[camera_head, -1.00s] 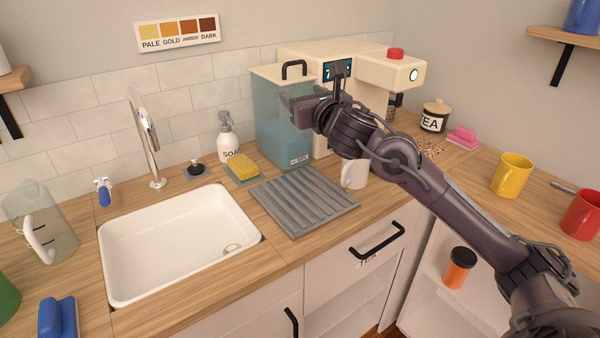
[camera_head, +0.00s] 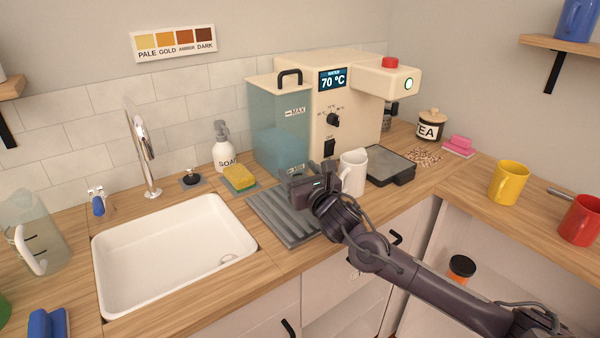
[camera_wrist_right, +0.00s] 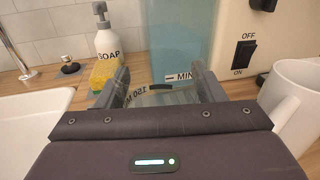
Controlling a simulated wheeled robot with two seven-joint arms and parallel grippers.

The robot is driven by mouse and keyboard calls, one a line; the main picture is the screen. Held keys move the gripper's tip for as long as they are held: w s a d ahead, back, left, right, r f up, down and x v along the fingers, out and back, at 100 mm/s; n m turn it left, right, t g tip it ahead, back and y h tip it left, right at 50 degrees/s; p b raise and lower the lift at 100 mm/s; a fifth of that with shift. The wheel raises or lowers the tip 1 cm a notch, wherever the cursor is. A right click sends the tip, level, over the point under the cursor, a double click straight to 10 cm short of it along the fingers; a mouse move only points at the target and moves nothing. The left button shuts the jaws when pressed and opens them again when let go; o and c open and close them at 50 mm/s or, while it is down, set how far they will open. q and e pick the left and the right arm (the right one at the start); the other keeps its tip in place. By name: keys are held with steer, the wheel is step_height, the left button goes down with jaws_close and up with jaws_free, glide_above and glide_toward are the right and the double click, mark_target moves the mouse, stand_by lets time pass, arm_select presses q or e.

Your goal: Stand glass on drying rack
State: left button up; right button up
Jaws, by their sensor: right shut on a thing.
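My right gripper (camera_head: 308,183) is low over the back right part of the grey ribbed drying rack (camera_head: 272,212), beside the sink. In the right wrist view its fingers (camera_wrist_right: 160,88) are shut on a clear glass (camera_wrist_right: 158,97) with dark lettering that appears upside down. The gripper hides most of the glass, and in the head view I cannot make it out. I cannot tell whether its base or rim touches the rack. My left gripper is not in view.
A white mug (camera_head: 353,172) stands close right of the gripper. The teal water tank (camera_head: 275,130) and cream machine (camera_head: 345,115) stand behind. A yellow sponge (camera_head: 239,177) and soap bottle (camera_head: 226,148) are behind the rack; the white sink (camera_head: 170,255) is left.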

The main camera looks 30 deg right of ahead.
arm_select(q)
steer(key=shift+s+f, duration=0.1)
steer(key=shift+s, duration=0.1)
arm_select(e)
steer(key=o, duration=1.2)
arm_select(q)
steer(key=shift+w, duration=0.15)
arm_select(e)
steer(key=shift+s, duration=0.15)
steer(key=shift+s, duration=0.35)
steer(key=s, duration=0.2)
steer(key=s+b, duration=0.1)
steer(key=s, duration=0.1)
steer(key=shift+s+a+f, duration=0.1)
steer(key=shift+a, duration=0.2)
steer(key=s, duration=0.5)
steer(key=shift+s+a, duration=0.2)
steer(key=shift+a, duration=0.15)
steer(key=shift+s, duration=0.5)
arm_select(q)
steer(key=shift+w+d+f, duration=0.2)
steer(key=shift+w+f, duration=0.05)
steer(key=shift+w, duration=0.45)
arm_select(e)
steer(key=shift+s+a, duration=0.1)
steer(key=shift+s, duration=0.1)
